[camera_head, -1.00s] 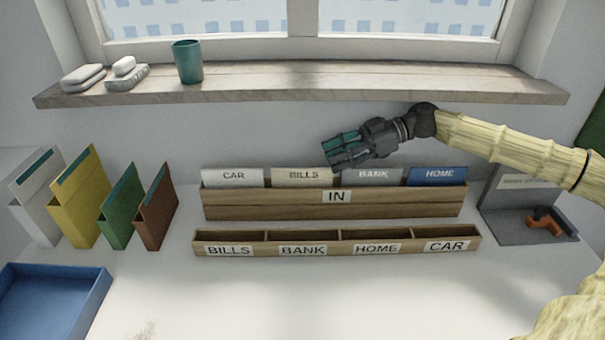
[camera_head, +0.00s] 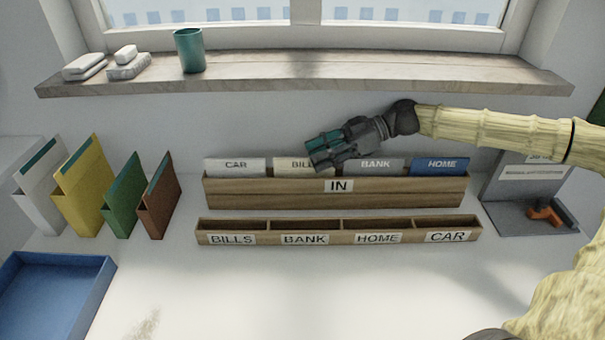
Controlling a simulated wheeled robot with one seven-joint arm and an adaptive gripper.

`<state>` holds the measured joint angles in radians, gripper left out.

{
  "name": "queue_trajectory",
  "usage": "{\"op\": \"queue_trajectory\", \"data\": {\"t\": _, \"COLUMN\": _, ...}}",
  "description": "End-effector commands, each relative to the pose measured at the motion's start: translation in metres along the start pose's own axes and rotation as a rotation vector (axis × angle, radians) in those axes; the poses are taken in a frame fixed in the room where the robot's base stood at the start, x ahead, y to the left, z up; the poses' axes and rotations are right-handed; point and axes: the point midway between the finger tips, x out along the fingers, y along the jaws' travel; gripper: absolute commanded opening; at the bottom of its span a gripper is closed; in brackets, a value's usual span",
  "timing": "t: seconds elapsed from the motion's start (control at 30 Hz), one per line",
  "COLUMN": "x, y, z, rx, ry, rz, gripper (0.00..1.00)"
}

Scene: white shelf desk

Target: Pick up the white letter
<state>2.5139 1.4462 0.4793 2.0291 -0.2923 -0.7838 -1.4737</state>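The white letter, labelled CAR (camera_head: 234,166), stands upright in the left slot of the wooden IN holder (camera_head: 260,198). The cream BILLS letter (camera_head: 291,165), grey BANK letter (camera_head: 374,166) and blue HOME letter (camera_head: 440,166) stand to its right. My gripper (camera_head: 315,151) is above and in front of the BILLS letter, pointing left, and covers part of it. Its two teal-marked fingers look apart, with nothing visible between them. It is to the right of the white letter and apart from it.
An empty wooden sorter (camera_head: 340,239) with several labelled compartments stands in front of the IN holder. Coloured folders (camera_head: 84,190) stand at left, behind a blue tray (camera_head: 90,300). A grey stand with an orange-brown item (camera_head: 549,214) is at right. A windowsill (camera_head: 300,75) runs above.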

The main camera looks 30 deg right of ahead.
Motion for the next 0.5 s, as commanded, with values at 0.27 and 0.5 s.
{"op": "queue_trajectory", "data": {"t": 0.27, "x": 0.019, "y": 0.0, "z": 0.0, "rx": -0.001, "ry": -0.001, "rz": 0.0, "gripper": 0.39}}
{"op": "queue_trajectory", "data": {"t": 0.5, "x": 0.02, "y": 0.0, "z": 0.0, "rx": -0.001, "ry": 0.0, "rz": 0.0, "gripper": 0.39}}
